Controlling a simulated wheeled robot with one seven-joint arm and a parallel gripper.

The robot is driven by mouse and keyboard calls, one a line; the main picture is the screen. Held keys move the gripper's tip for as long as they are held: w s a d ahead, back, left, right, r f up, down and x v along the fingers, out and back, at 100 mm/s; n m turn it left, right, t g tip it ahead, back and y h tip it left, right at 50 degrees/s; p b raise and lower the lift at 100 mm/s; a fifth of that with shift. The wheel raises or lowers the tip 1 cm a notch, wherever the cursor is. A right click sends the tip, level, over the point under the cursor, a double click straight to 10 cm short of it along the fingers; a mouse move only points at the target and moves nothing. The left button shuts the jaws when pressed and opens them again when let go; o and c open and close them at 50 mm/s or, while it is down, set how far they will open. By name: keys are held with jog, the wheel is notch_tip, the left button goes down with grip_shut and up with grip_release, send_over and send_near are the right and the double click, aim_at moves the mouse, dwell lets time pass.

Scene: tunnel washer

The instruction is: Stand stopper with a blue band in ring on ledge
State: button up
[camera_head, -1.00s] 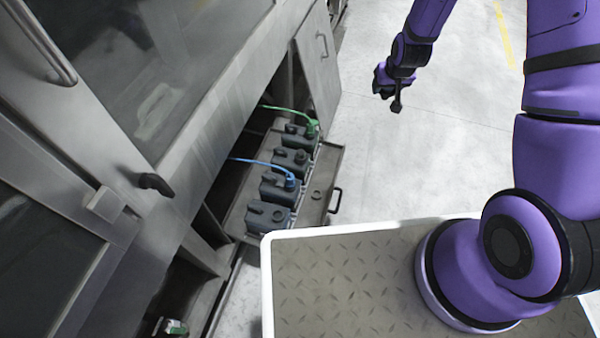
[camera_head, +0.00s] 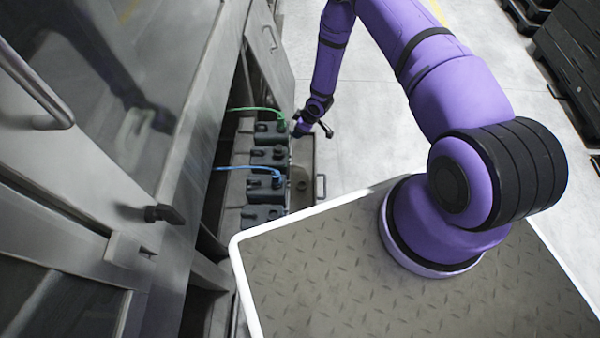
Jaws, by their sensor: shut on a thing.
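My gripper (camera_head: 312,122) is above the far right part of the pulled-out tray. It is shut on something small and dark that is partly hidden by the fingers. I cannot make out a blue band on it or tell for sure that it is the stopper. The ledge appears to be the tray's bare right strip (camera_head: 304,158), beside the canisters. A small dark round item (camera_head: 302,185) lies on this strip; it may be the ring, but it is too small to tell.
Several dark canisters stand in a row on the tray. A green hose (camera_head: 250,109) runs to the farthest canister, a blue hose (camera_head: 240,169) to another (camera_head: 264,187). The open cabinet door (camera_head: 268,50) stands beyond. Clear floor (camera_head: 375,130) lies right; dark crates (camera_head: 570,65) stand far right.

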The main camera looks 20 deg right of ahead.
aim_at(298, 185)
jog(key=shift+s+a+f+n+g+y, duration=0.25)
jog(key=shift+s+a+f+n, duration=0.85)
jog(key=shift+f, duration=2.9)
jog(key=shift+s+d+f+n+g+y, duration=0.15)
jog(key=shift+s+f+n+g, duration=0.3)
jog(key=shift+s+f, duration=2.5)
jog(key=shift+s+a+f+n+g+y, duration=0.15)
jog(key=shift+s+a+f+n, duration=0.55)
jog(key=shift+f, duration=4.35)
jog(key=shift+w+d+f+n, duration=0.1)
jog(key=shift+w+d+n, duration=0.05)
jog(key=shift+w+n, duration=0.15)
jog(key=shift+f, duration=0.85)
jog(key=shift+f, duration=0.45)
jog(key=o, duration=1.4)
jog(key=shift+o, duration=0.2)
